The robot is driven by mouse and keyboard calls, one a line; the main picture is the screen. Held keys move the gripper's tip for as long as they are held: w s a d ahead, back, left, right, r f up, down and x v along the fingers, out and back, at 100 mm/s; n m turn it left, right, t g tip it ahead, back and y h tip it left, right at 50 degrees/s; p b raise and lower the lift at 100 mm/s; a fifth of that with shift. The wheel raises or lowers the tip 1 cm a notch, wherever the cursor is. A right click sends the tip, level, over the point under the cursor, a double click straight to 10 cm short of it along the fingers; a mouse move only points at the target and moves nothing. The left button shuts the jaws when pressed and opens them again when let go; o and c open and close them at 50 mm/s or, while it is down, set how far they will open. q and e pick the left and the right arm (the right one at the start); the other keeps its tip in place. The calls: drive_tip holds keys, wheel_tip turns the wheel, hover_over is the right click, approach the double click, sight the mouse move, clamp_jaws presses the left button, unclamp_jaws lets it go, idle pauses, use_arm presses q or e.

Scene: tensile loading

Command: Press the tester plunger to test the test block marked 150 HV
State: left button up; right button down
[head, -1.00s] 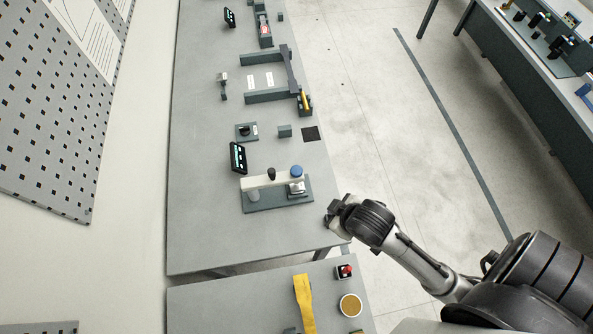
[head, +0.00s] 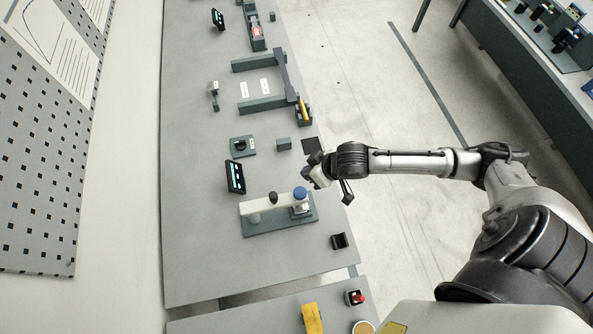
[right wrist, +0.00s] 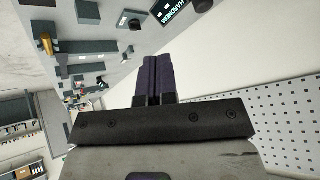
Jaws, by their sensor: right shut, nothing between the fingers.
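The hardness tester stands on the bench on a grey-green base (head: 270,228), with a pale arm (head: 256,205) across it. Its blue-capped plunger (head: 300,192) is at the arm's right end. A small light metallic block (head: 302,209) is under the plunger end; I cannot read any mark on it. My right gripper (head: 313,172) is just above and right of the blue cap in the head view, with a visible gap from it unclear. Its dark fingers (right wrist: 152,80) are together and empty in the right wrist view. My left gripper is out of view.
A black display (head: 235,177) stands left of the tester; a HARDNESS screen (right wrist: 172,10) shows in the right wrist view. A black holder (head: 339,241) is at the bench edge. A knob box (head: 242,146) and small grey block (head: 283,144) lie beyond. Bench below the tester is clear.

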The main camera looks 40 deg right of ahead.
drive_tip(key=m, duration=0.1)
drive_tip(key=a+r+m+y, duration=0.1)
drive_tip(key=a+m+t, duration=0.1)
drive_tip(key=m, duration=0.1)
drive_tip(key=shift+w+r+y, duration=0.3)
drive_tip(key=shift+w, duration=0.05)
drive_tip(key=shift+f, duration=0.15)
drive_tip(key=b, duration=0.9)
hover_over(301, 190)
wheel_tip(301, 190, down, 7)
drive_tip(key=shift+s+r, duration=0.1)
drive_tip(key=shift+r, duration=0.05)
drive_tip(key=shift+f, duration=0.9)
